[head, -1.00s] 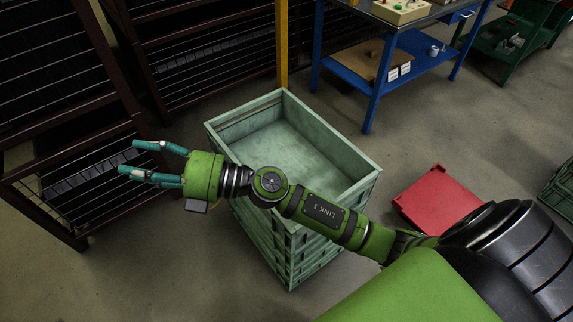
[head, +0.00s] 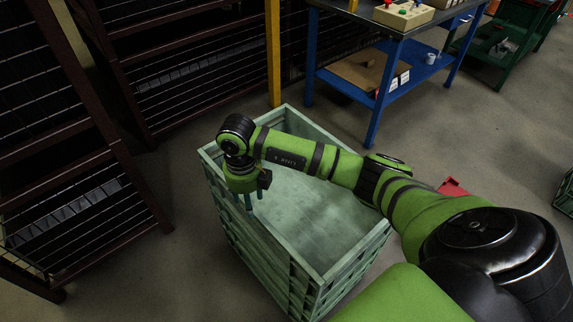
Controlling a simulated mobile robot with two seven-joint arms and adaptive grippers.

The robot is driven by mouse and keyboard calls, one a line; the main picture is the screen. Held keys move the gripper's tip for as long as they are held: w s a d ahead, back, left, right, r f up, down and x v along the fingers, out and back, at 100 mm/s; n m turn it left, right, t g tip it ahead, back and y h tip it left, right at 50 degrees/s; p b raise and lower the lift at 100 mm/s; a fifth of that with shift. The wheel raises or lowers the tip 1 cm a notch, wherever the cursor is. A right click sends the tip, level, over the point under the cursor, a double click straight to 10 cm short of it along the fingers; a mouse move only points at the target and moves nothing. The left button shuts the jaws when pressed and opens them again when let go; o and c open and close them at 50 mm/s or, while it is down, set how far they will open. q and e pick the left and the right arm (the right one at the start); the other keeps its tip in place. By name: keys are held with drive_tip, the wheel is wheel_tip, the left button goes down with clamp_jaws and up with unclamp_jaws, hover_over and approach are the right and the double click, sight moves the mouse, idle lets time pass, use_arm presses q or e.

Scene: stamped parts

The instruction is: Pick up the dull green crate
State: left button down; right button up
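The dull green crate (head: 332,226) stands upright on the floor in the middle of the head view, open at the top and empty where its inside shows. My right arm comes in from the right and crosses over the crate, hiding part of its far side. My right gripper (head: 252,203) points down at the crate's left rim. Its two teal fingers show a gap between them, so it looks open. I cannot tell whether the fingers straddle the rim or touch it. My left gripper is not in view.
Dark metal racks (head: 75,130) stand at the left, close to the crate. A blue workbench (head: 375,80) and a yellow post (head: 273,60) are behind it. A red object (head: 452,187) lies right of the crate, mostly hidden by my arm. Floor is clear between crate and bench.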

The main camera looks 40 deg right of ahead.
drive_tip(key=shift+f+b, duration=0.3)
drive_tip(key=shift+f, duration=0.25)
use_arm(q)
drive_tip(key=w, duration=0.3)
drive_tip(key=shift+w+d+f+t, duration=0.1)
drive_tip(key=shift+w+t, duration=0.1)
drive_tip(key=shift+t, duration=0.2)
use_arm(e)
wheel_tip(320, 180, down, 7)
drive_tip(key=shift+w, duration=0.15)
drive_tip(key=shift+a+r, duration=0.1)
drive_tip(key=shift+c, duration=0.4)
clamp_jaws()
drive_tip(key=shift+w+r, duration=0.1)
drive_tip(key=shift+w, duration=0.05)
